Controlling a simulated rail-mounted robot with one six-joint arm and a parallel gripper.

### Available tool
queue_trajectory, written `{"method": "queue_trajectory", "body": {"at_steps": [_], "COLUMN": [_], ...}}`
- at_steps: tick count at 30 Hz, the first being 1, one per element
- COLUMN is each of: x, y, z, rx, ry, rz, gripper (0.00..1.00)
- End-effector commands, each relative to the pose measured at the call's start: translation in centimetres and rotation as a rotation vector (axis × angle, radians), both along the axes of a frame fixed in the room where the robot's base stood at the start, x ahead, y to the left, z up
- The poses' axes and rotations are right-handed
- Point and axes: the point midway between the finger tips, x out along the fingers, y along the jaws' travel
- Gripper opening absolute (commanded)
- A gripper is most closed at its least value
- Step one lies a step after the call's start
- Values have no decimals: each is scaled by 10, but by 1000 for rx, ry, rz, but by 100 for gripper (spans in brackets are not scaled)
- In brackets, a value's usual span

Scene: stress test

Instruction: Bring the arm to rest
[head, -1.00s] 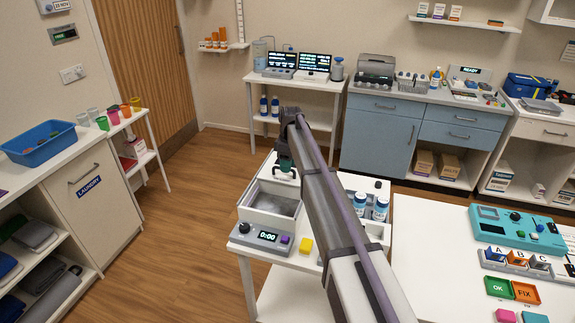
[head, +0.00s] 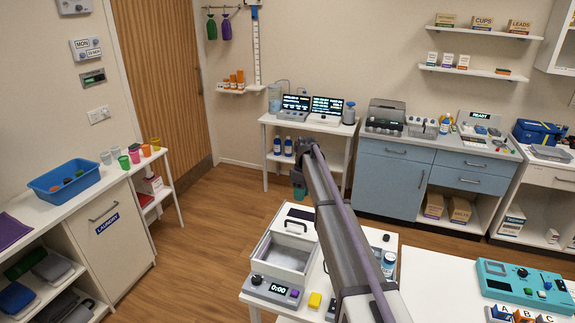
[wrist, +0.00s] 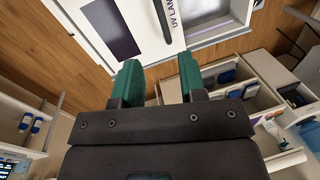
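My arm (head: 340,225) reaches from the lower right of the head view toward its middle. My gripper (head: 299,183) hangs at its far end, beyond and above the back of a white box with a grey basin. In the wrist view my gripper (wrist: 159,72) has two green fingers spread apart with a clear gap. Nothing is held between them. The box's white panel (wrist: 130,12), with a dark window and lettering starting "UV LA", shows past the fingers.
The white box (head: 262,246) stands on a small table with a display unit (head: 275,289) and yellow block (head: 315,300). My arm partly hides this table. Blue cabinets (head: 384,186) line the back wall. Wooden floor is open at left.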

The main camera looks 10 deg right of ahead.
Motion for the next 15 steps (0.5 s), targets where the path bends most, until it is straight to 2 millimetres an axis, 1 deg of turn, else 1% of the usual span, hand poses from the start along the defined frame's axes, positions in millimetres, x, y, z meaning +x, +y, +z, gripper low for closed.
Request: {"method": "queue_trajectory", "body": {"at_steps": [1, 2, 3, 5, 6, 8, 9, 11, 12, 15], "x": [-9, -25, -59, -110, -146, -200, -237, -291, -323, -381], "y": [-1, -2, -3, -7, -9, -12, -14, -17, -19, -22], "z": [0, -1, -4, -14, -21, -33, -42, -55, -62, -78], "rx": [-18, -34, -58, -89, -105, -127, -138, -148, -154, -162], "ry": [-4, -9, -18, -33, -44, -60, -71, -86, -95, -109], "rz": [-86, -165, -283, -451, -555, -696, -782, -890, -944, -995], "gripper": [38, 38, 38, 38, 38, 38, 38, 38, 38, 38]}}
